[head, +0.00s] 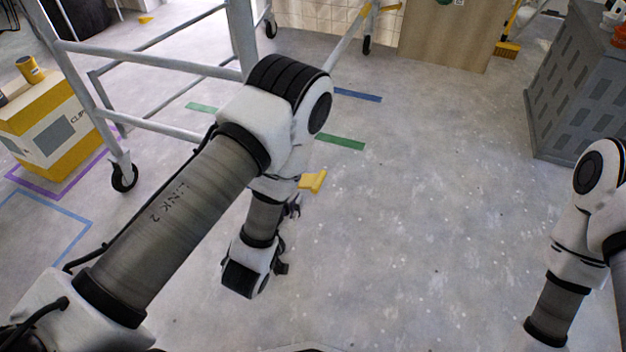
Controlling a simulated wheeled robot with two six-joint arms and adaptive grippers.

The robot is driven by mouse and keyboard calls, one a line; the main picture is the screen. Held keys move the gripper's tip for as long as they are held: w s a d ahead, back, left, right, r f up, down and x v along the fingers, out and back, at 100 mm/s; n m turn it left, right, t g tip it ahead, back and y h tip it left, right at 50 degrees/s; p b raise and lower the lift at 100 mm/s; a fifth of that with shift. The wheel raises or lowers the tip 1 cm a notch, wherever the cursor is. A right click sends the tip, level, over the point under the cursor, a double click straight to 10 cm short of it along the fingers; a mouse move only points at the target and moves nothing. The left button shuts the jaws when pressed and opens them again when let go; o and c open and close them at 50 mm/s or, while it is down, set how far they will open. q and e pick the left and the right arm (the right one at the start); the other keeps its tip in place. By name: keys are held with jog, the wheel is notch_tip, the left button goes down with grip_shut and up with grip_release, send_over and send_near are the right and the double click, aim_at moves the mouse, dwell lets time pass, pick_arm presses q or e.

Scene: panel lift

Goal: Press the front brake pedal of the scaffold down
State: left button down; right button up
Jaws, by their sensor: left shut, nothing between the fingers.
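The scaffold (150,61) is a grey tube frame on black casters at the upper left. A yellow pedal (314,182) shows low over the floor in the middle, just right of my left forearm. The wheel and post foot by this pedal are hidden behind my left arm. My left gripper (292,209) is mostly hidden by its own wrist. Only small dark parts show, just below the pedal, and it is shut and empty. I cannot tell whether it touches the pedal. My right arm is at the right edge, and its gripper is out of view.
A grey crate-like cabinet (575,95) stands at the right, and a wooden panel (445,35) at the back. Green and blue tape marks the floor. The middle right floor is clear.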

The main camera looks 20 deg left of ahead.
aim_at(313, 186)
pick_arm(q)
jog(key=shift+f, duration=0.1)
jog(key=b+x, duration=0.4)
jog(key=x, duration=0.5)
jog(key=shift+w+f+b, duration=0.15)
jog(key=shift+f+b, duration=0.05)
jog(key=shift+b, duration=0.15)
jog(key=shift+w, duration=0.35)
